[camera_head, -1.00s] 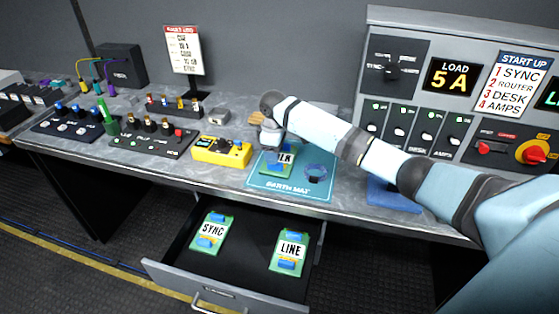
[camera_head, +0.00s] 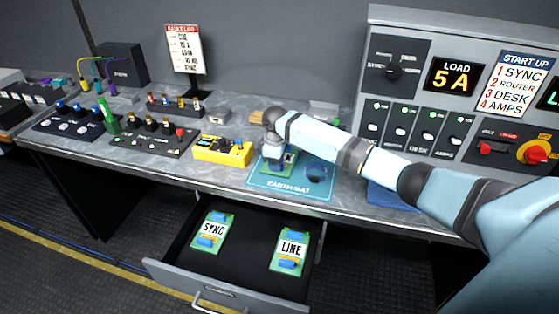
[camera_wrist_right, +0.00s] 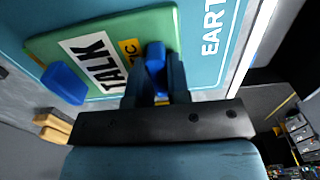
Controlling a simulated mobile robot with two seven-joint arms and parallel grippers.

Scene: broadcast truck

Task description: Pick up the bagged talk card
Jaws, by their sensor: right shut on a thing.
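The talk card (camera_wrist_right: 110,55) is a green board with a white TALK label and blue blocks. It lies on the blue earth mat (camera_head: 256,184) on the bench, and in the head view my right gripper (camera_head: 275,163) covers most of it. In the right wrist view my right gripper (camera_wrist_right: 157,80) is shut on the card's near blue block (camera_wrist_right: 155,56). A second blue block (camera_wrist_right: 63,82) sits at the card's other end. I cannot tell whether the card touches the mat. My left gripper is not in view.
An open drawer (camera_head: 217,294) below the bench holds a SYNC card (camera_head: 212,229) and a LINE card (camera_head: 290,248). A yellow device (camera_head: 215,151) stands left of the mat. The switch panel (camera_head: 410,45) rises at right.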

